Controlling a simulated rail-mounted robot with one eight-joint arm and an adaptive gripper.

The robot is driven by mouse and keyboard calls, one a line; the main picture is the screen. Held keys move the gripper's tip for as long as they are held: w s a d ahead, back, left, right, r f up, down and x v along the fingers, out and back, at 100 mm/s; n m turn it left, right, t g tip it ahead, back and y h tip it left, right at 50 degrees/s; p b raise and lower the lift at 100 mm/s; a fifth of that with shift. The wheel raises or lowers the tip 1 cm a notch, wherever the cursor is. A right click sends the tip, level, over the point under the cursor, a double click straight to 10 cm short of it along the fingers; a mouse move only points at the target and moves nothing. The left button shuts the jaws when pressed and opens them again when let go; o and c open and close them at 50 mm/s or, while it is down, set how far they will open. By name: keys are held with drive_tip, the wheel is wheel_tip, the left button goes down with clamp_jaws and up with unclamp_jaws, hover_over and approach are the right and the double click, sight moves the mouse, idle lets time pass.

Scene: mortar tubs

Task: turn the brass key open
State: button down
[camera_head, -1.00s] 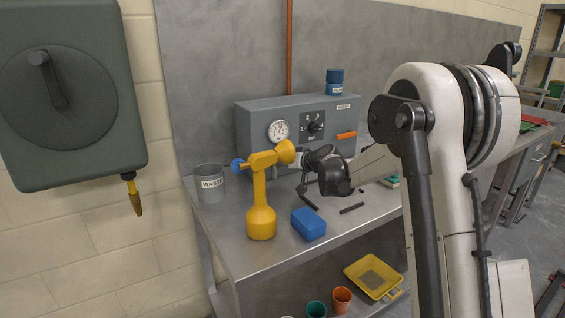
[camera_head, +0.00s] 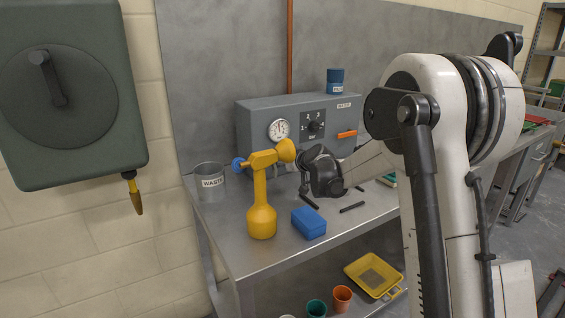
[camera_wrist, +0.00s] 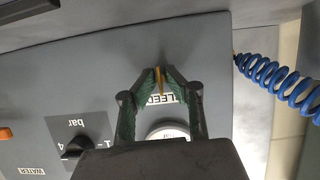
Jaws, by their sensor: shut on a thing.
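The brass key (camera_wrist: 161,82) is a thin upright sliver on the front of the grey panel box (camera_head: 258,112), in the wrist view. It sits beside a partly covered label reading "LEED" (camera_wrist: 160,99). My gripper (camera_wrist: 158,74) has its green-lined fingers closed on the key, which shows between the tips. In the head view my gripper (camera_head: 301,160) reaches the lower front of the box below the gauge (camera_head: 278,129), and the key is hidden there. How far the key is turned I cannot tell.
A yellow bottle with a flared nozzle (camera_head: 261,215) stands close left of my gripper. A blue block (camera_head: 308,223), a waste bucket (camera_head: 210,184) and dark rods (camera_head: 352,207) are on the bench. A black selector knob (camera_wrist: 75,147) and blue coiled hose (camera_wrist: 275,80) flank the gripper.

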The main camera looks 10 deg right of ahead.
drive_tip(key=c, duration=1.9)
unclamp_jaws()
drive_tip(key=shift+o, duration=0.2)
drive_tip(key=shift+s, duration=0.1)
drive_tip(key=v, duration=1.2)
drive_tip(key=shift+r, duration=0.15)
drive_tip(key=s+a+m+g+h, duration=0.1)
drive_tip(key=s+a+g, duration=0.15)
drive_tip(key=s, duration=1.35)
drive_tip(key=s+a+m+g+h, duration=0.1)
drive_tip(key=s+a+g, duration=0.15)
drive_tip(key=s, duration=1.35)
drive_tip(key=s+d+f+m+h, duration=0.2)
drive_tip(key=s+f, duration=0.2)
drive_tip(key=s, duration=0.7)
drive_tip(key=shift+g, duration=0.4)
drive_tip(key=r+p, duration=0.4)
drive_tip(key=shift+s+a+r+p, duration=0.1)
drive_tip(key=shift+s+r+p, duration=0.25)
